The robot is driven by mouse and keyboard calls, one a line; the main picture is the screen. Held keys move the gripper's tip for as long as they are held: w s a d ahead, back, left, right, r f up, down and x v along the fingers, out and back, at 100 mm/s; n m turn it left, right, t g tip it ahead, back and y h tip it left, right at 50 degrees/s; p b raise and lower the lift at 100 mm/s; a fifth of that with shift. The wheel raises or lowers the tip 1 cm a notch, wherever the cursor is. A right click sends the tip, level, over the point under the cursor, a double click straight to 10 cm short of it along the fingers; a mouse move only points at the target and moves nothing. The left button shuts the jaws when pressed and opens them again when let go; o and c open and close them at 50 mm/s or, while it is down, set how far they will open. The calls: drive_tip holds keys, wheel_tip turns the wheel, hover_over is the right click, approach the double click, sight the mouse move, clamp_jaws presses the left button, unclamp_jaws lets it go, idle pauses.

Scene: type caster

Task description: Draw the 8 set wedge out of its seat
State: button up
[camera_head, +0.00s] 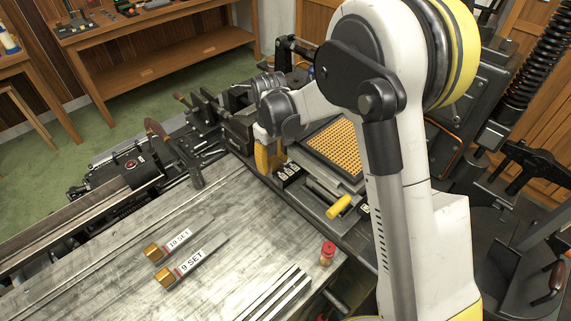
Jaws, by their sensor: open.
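Two loose wedges lie flat on the grey metal bench in the foreground. They are the 10 set wedge (178,239) and the 9 set wedge (191,264), each with a gold end block and a white label. I cannot make out an 8 set label anywhere, so I cannot single out that wedge or its seat. My gripper (269,160) is at the end of my white arm, over the machine left of the perforated yellow plate. It is open. Its fingertips are hard to make out, and I see nothing held in it.
The perforated yellow plate (334,146) sits in a dark frame. A yellow handle (339,207) lies below it. A red-topped piece (327,252) and pale metal strips (274,297) are on the bench (105,273). Dark machine parts crowd the left. My arm covers much of the right side.

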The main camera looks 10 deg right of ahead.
drive_tip(key=shift+c, duration=0.2)
clamp_jaws()
drive_tip(key=shift+r, duration=0.1)
drive_tip(key=shift+s+a, duration=0.1)
drive_tip(key=shift+s+a, duration=0.6)
drive_tip(key=shift+a, duration=0.3)
drive_tip(key=shift+s+a, duration=0.6)
drive_tip(key=shift+a, duration=0.3)
drive_tip(key=shift+o, duration=0.6)
unclamp_jaws()
